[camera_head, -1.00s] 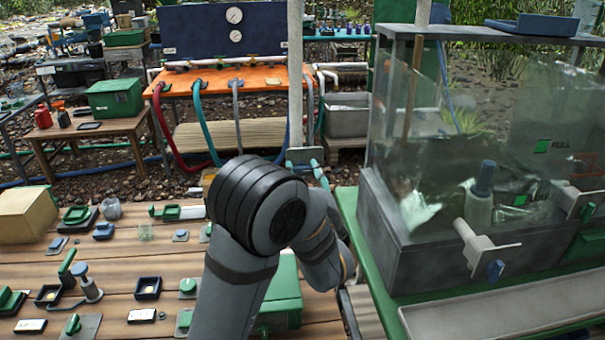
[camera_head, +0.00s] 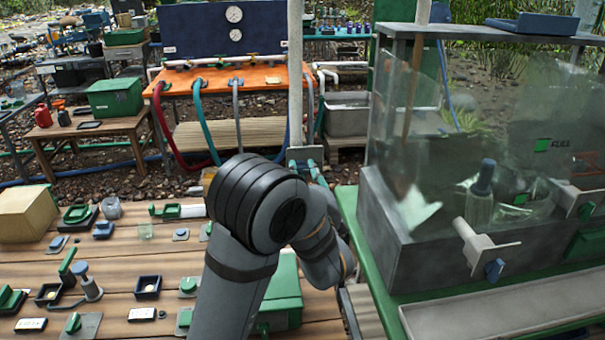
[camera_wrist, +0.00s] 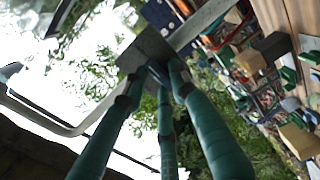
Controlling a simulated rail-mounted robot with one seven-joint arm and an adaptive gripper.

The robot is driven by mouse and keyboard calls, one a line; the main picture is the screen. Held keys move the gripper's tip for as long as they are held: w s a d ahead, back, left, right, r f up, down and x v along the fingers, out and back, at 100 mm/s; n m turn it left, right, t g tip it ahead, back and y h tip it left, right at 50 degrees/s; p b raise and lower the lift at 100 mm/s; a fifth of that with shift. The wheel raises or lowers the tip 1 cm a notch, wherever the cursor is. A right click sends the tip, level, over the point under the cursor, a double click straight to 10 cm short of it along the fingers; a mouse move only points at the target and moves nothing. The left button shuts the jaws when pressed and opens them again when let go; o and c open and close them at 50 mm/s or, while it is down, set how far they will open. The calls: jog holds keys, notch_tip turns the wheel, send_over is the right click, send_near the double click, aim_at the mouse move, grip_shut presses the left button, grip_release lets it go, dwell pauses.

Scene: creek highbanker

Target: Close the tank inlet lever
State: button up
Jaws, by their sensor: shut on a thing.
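A grey plate (camera_wrist: 147,48) on a pale pipe is in the upper middle of the wrist view. A small dark blue lever (camera_wrist: 156,71) stands out from it, partly hidden by my fingers. My gripper (camera_wrist: 158,78) has its teal fingers closed around this lever, close to the plate. In the head view, the pale upright pipe (camera_head: 296,80) stands behind my arm. My gripper (camera_head: 314,172) is at the plate low on this pipe, mostly hidden by my wrist. Whether this lever is the tank inlet lever is not marked.
The clear-walled tank (camera_head: 390,215) stands close on the right, with a white valve with a blue handle (camera_head: 494,268) on its front. A wooden bench (camera_head: 120,270) with small fixtures and a green box (camera_head: 287,300) lies left and below my arm. An orange table (camera_head: 260,78) stands behind.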

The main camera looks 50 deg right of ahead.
jog(key=shift+a+f+n, duration=0.15)
jog(key=shift+f+n, duration=0.15)
jog(key=shift+n, duration=0.1)
grip_shut()
jog(key=n+b, duration=0.9)
jog(key=n, duration=0.7)
jog(key=shift+s+n, duration=0.15)
jog(key=shift+n, duration=0.25)
jog(key=shift+r, duration=0.1)
jog(key=shift+d, duration=0.2)
jog(key=o, duration=1)
grip_release()
jog(key=shift+s, duration=0.1)
